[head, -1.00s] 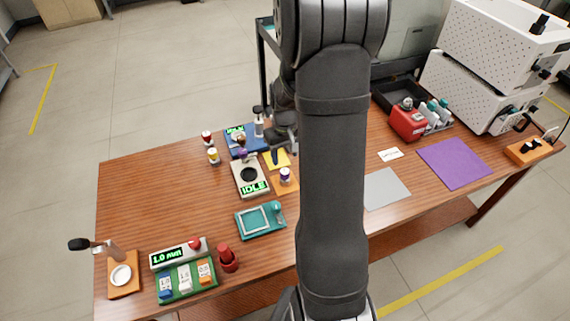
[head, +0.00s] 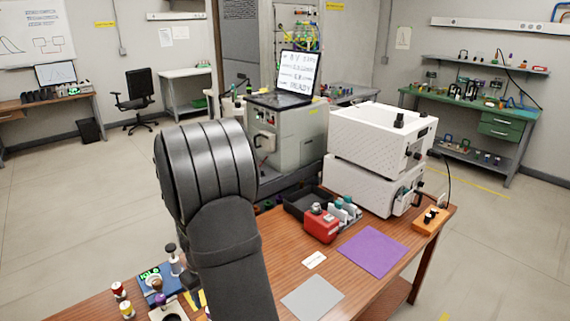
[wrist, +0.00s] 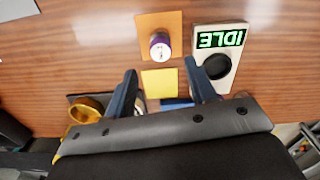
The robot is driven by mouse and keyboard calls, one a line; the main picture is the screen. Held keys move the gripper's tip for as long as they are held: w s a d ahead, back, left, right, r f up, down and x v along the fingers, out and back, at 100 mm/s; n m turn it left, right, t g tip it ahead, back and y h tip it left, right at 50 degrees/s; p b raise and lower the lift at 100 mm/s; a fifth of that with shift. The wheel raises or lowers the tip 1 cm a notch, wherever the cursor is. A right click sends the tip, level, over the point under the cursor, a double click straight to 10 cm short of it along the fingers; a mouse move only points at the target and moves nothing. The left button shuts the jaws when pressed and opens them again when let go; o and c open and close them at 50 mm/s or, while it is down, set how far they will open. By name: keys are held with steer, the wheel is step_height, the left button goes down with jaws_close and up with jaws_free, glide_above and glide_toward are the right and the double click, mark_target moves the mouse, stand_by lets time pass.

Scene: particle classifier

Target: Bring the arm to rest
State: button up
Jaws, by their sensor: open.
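My gripper (wrist: 160,68) is open and empty in the wrist view, its two dark blue fingers spread apart. It hangs over the wooden bench (wrist: 70,50), with a yellow square (wrist: 159,83) showing between the fingers. A purple-and-white jar (wrist: 160,46) on an orange mat (wrist: 174,20) lies just beyond the fingertips. In the head view my dark arm fills the left middle and the gripper is hidden.
A white device (wrist: 231,61) reading IDLE is close to the right finger; a gold cup (wrist: 86,108) is left. The head view shows a red box (head: 321,226), purple mat (head: 373,251), grey sheet (head: 312,298) and stacked white boxes (head: 378,143).

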step_height(320, 180, down, 8)
steer(key=shift+r, duration=0.1)
steer(key=shift+w+r, duration=0.1)
steer(key=shift+r, duration=1.75)
